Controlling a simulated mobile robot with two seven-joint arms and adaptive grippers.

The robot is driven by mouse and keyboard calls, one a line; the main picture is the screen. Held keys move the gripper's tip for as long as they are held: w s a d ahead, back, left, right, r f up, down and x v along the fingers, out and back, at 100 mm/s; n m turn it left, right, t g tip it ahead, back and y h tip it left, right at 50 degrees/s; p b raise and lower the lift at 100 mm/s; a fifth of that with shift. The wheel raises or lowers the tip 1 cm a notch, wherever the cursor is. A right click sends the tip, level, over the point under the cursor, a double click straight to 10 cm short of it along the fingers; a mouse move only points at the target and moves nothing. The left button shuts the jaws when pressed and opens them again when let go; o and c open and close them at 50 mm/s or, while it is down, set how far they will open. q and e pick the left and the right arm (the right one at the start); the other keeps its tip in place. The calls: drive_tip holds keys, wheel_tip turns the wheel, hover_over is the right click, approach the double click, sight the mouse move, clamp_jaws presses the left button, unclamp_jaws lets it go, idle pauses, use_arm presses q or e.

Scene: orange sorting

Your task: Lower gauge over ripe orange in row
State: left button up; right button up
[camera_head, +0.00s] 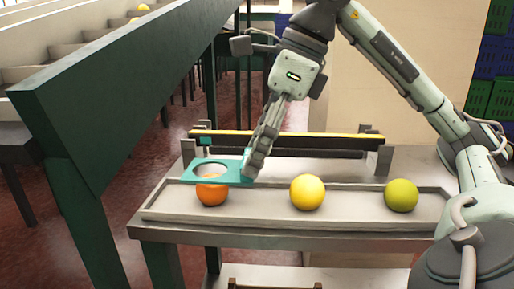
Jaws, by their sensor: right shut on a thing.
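My right gripper (257,160) is shut on the teal gauge (236,174), a flat plate with a round hole. The gauge is held roughly level above the left end of the row. Its ring sits over the ripe orange (212,193), whose lower part shows below the plate's near edge. I cannot tell whether the gauge touches the orange. A yellow fruit (307,192) is in the middle of the row and a green one (401,196) at the right. All three lie in a long shallow tray (290,225). My left gripper is not in view.
A rack with a yellow-and-black bar (290,140) stands behind the tray on the grey table (160,231). A green-sided sorting conveyor (120,80) slopes at the left, with a few fruits on it. Green and blue crates (485,95) stand at the far right.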

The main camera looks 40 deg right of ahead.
drive_tip(key=shift+f+b, duration=1.8)
drive_tip(key=shift+f, duration=0.1)
drive_tip(key=shift+a+f+b, duration=0.1)
drive_tip(key=shift+f+b, duration=0.25)
drive_tip(key=shift+b, duration=0.05)
drive_tip(key=shift+b+x, duration=0.85)
drive_tip(key=shift+x, duration=0.15)
drive_tip(key=shift+s, duration=0.1)
drive_tip(key=shift+r, duration=0.1)
idle(0.4)
drive_tip(key=shift+a+p+v, duration=0.2)
drive_tip(key=shift+p+v, duration=0.7)
drive_tip(key=shift+p, duration=0.1)
drive_tip(key=shift+d+r+p, duration=0.25)
drive_tip(key=shift+r+p, duration=2.8)
drive_tip(key=shift+r, duration=0.45)
